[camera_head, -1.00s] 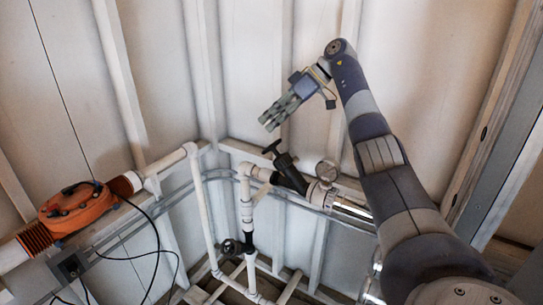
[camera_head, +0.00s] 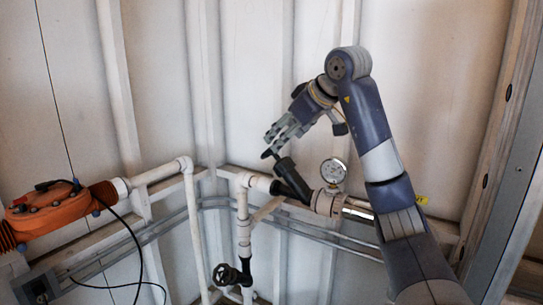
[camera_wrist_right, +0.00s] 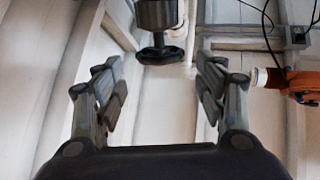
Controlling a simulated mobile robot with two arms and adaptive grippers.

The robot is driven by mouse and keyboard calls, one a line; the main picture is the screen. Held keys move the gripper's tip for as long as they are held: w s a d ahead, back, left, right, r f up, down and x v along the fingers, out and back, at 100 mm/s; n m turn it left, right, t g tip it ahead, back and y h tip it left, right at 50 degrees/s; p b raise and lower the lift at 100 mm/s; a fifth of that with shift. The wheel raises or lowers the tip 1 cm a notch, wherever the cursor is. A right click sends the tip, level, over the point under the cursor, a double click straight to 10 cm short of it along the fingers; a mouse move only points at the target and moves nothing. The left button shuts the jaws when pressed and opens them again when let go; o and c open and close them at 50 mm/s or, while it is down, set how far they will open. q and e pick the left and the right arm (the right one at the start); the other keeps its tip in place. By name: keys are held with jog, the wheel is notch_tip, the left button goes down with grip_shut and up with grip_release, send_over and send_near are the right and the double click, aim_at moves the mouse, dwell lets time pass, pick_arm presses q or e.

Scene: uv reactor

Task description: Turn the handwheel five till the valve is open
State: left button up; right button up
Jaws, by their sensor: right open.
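A black valve (camera_head: 291,178) slants up from the white pipe, with a small dark handwheel (camera_head: 270,153) at its upper end. My right gripper (camera_head: 284,131) is close above this handwheel, with its fingers pointing down and left. In the right wrist view the gripper (camera_wrist_right: 160,92) is open and empty. The handwheel (camera_wrist_right: 160,54) shows there beyond the fingertips, roughly midway between them, under the dark valve body (camera_wrist_right: 157,14). I cannot tell whether any finger touches it. No number is readable on it. My left gripper is not in view.
A second dark handwheel (camera_head: 230,275) sits lower on the vertical white pipe. A round gauge (camera_head: 333,171) stands right of the black valve. An orange unit (camera_head: 55,215) with black cables is at the left. Pale ribbed walls close in the corner behind.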

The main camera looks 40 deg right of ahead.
aim_at(271, 151)
jog(key=p+x, duration=0.1)
jog(key=x, duration=0.8)
jog(key=shift+f, duration=0.1)
jog(key=c, duration=0.7)
